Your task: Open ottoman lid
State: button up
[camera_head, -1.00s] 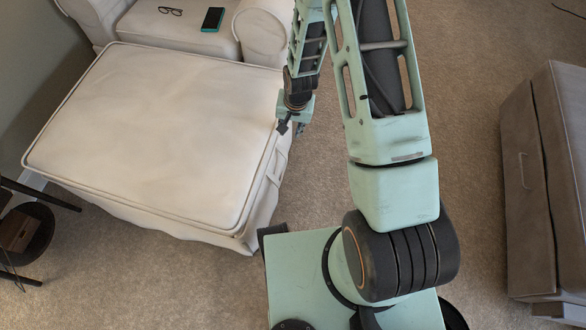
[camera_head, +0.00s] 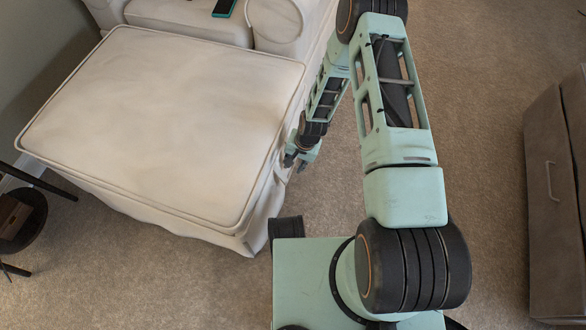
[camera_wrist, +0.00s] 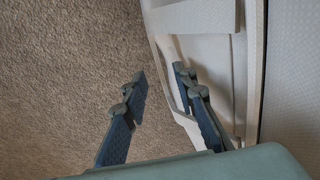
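The cream ottoman (camera_head: 165,120) stands at the left in the head view, its flat piped lid down. My gripper (camera_head: 298,162) is low beside its right side, partly hidden by my arm. In the wrist view my gripper (camera_wrist: 159,78) is open, its two fingers apart. A pale strap-like handle (camera_wrist: 172,88) runs along the side of the ottoman (camera_wrist: 215,75). The right finger overlaps the opening at this handle, and the left finger is over the carpet. I cannot tell whether the right finger touches the handle or the ottoman.
A cream armchair (camera_head: 190,22) stands against the ottoman's far side, with a phone (camera_head: 223,8) on it. A dark side table (camera_head: 20,220) is at the left. A grey-brown cabinet (camera_head: 552,200) with a handle stands at the right. Carpet (camera_head: 490,100) between is clear.

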jog(key=shift+w+a+f, duration=0.1)
jog(key=shift+a+f, duration=0.1)
jog(key=shift+f, duration=0.75)
jog(key=shift+c, duration=0.2)
grip_shut()
